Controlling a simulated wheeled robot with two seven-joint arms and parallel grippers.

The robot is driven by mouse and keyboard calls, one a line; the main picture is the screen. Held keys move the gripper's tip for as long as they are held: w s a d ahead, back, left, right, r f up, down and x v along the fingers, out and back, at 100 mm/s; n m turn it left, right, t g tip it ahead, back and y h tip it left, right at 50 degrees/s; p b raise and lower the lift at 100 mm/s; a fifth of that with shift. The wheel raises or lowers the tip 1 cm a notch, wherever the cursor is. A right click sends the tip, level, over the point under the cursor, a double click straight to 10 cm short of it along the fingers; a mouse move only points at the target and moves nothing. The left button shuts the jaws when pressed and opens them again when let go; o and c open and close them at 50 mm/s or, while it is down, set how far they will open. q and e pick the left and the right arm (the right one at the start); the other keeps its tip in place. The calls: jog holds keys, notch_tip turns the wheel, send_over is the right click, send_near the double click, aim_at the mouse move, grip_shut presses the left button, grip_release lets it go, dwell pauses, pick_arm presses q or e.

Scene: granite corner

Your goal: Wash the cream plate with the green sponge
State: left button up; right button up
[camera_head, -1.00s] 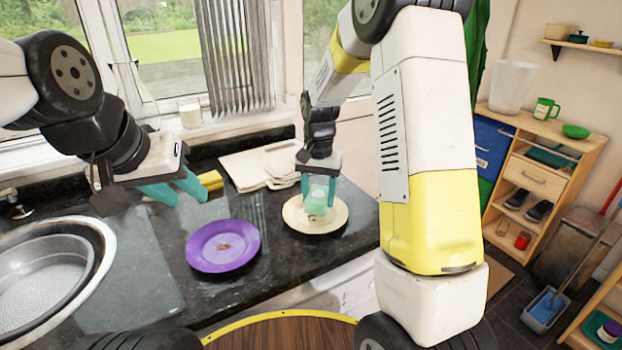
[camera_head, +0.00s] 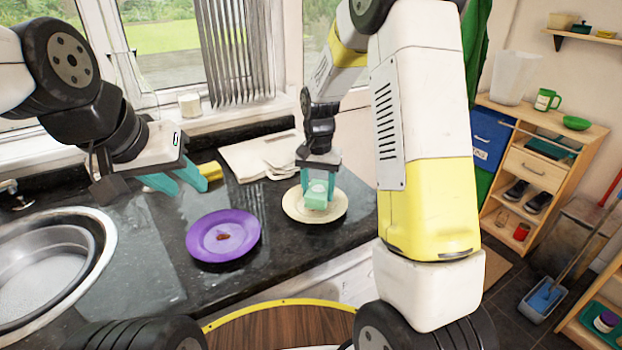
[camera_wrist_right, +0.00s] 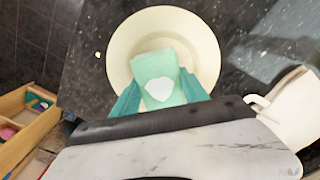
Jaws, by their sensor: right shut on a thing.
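The cream plate (camera_head: 338,213) lies flat on the dark counter, and it also shows in the right wrist view (camera_wrist_right: 203,40). My right gripper (camera_head: 318,192) is shut on the green sponge (camera_head: 315,197), which is over the middle of the plate. In the right wrist view the sponge (camera_wrist_right: 150,66) sits between the teal fingers with a pale patch on its face. I cannot tell for sure whether it touches the plate. The plate's surface under the sponge is hidden. My left gripper (camera_head: 178,181) is open and empty above the counter, left of the plates.
A purple plate (camera_head: 200,240) with a brown stain lies left of the cream plate. A yellow sponge (camera_head: 209,171) lies behind my left gripper. Folded cloths (camera_head: 262,157) lie at the back. The sink (camera_head: 105,245) is at the left. Dark counter is bare between sink and purple plate.

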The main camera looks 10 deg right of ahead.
jog(key=shift+f, duration=0.45)
jog(key=shift+a, duration=0.15)
